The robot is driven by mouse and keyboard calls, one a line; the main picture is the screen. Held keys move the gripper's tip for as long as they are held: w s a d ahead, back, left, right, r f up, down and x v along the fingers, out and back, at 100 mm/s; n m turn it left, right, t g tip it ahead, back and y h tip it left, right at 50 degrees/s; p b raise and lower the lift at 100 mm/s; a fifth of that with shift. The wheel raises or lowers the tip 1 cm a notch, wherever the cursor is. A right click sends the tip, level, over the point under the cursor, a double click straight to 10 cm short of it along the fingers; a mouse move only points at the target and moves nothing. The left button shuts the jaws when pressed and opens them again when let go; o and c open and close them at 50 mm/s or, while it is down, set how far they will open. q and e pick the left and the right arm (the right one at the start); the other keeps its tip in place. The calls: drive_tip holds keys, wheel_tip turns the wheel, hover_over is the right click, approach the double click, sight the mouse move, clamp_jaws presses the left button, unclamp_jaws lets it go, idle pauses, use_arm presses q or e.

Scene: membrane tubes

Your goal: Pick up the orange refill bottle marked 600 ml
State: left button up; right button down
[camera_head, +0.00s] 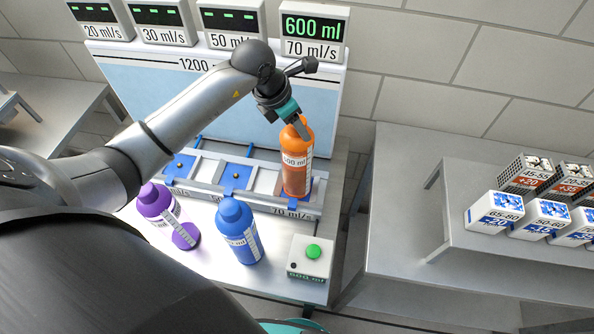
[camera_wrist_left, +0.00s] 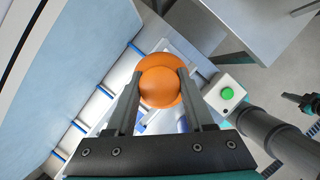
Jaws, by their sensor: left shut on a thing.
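The orange bottle (camera_head: 296,178), with a white label that reads 600 ml, stands upright at the right-end bay of the grey rack (camera_head: 262,203). I cannot tell whether its base touches the rack. My left gripper (camera_head: 299,127) reaches down from above and is shut on the bottle's rounded top. In the left wrist view the orange top (camera_wrist_left: 160,84) sits between the two fingers of my left gripper (camera_wrist_left: 158,80). The bottle's lower part is hidden there. A dark part at the right edge of the wrist view may be my right gripper; its jaws are unclear.
A blue bottle (camera_head: 238,232) and a purple bottle (camera_head: 157,203) stand in front of the rack. A white box with a green button (camera_head: 312,254) is at the bench's front right. Displays (camera_head: 314,34) line the back. Several small boxes (camera_head: 495,210) stand on the right table.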

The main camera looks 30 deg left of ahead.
use_arm(q)
clamp_jaws()
drive_tip(key=shift+w+r, duration=0.1)
idle(0.3)
